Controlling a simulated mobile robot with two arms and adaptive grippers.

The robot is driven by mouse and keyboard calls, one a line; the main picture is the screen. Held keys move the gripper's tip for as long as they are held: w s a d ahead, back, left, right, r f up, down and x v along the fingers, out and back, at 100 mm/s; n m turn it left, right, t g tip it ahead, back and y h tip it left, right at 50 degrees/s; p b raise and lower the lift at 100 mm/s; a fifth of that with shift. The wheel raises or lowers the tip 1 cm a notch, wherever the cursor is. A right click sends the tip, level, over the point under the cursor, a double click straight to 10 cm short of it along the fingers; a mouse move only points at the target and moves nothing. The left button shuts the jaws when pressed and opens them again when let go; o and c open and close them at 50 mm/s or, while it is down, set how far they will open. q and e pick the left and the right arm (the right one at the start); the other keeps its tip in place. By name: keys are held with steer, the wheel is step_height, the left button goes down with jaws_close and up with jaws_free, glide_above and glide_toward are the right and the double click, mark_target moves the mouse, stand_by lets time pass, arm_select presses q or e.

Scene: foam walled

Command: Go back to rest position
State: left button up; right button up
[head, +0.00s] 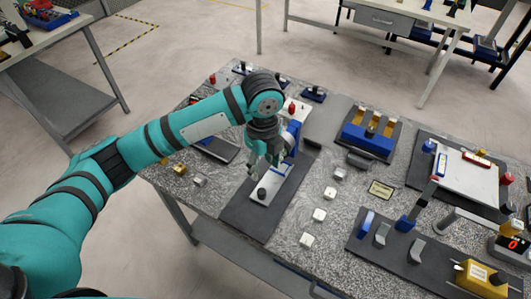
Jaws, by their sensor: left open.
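My left arm reaches in from the left across the table, and my left gripper (268,162) points down over the work surface. It is open, with its fingers just above or beside a white plate with a black knob (268,190) on a dark mat (246,219). I cannot tell whether the fingers touch the plate. Nothing shows held between them. My right gripper is out of view.
The speckled table (290,243) holds several small white cubes, such as one white cube (307,240). A blue block fixture (366,142) stands at the back. A white board (465,178) and a yellow box (482,279) are at right. Floor shows behind the table.

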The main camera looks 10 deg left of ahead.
arm_select(q)
steer(key=s+d+f+n+t+h, duration=0.2)
steer(key=s+d+f+n+h, duration=0.25)
steer(key=s+f+n, duration=0.4)
steer(key=s+a+f+n+t+y, duration=0.2)
steer(key=s+a+n+y, duration=0.2)
steer(key=s+a+n, duration=1.05)
step_height(320, 180, down, 28)
steer(key=a+g+b, duration=0.2)
steer(key=s+a+f+g+b, duration=0.1)
steer(key=s+a+f, duration=0.2)
steer(key=s+f, duration=1.4)
steer(key=shift+f, duration=0.35)
